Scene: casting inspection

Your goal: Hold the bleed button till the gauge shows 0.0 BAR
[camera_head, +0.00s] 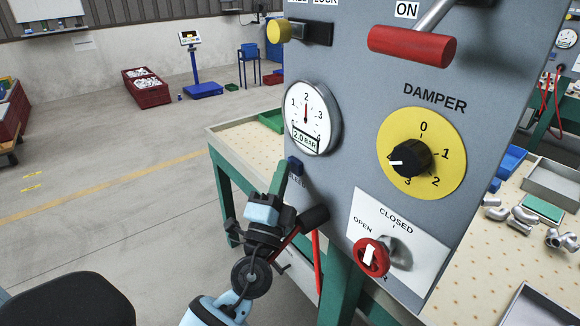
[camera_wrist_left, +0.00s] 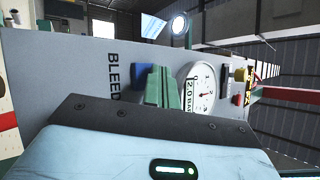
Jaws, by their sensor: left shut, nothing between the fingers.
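The pressure gauge (camera_head: 312,118) on the grey panel has a white face; its needle points to 2 and its display reads 2.0 BAR. It also shows in the left wrist view (camera_wrist_left: 203,88). The blue bleed button (camera_head: 294,166) sits below the gauge, and its BLEED label is partly hidden by my gripper in the head view. In the left wrist view the button (camera_wrist_left: 144,76) is partly behind the green fingers. My left gripper (camera_head: 282,175) is shut and empty, its fingertips close beside the button. I cannot tell whether they touch it. My right gripper is not in view.
The panel also carries a yellow damper dial (camera_head: 450,150), a red-knobbed valve (camera_head: 371,257) marked OPEN and CLOSED, a red lever grip (camera_head: 411,46) and a yellow knob (camera_head: 279,30). Metal castings (camera_head: 525,217) lie on the bench at right. Open floor is at left.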

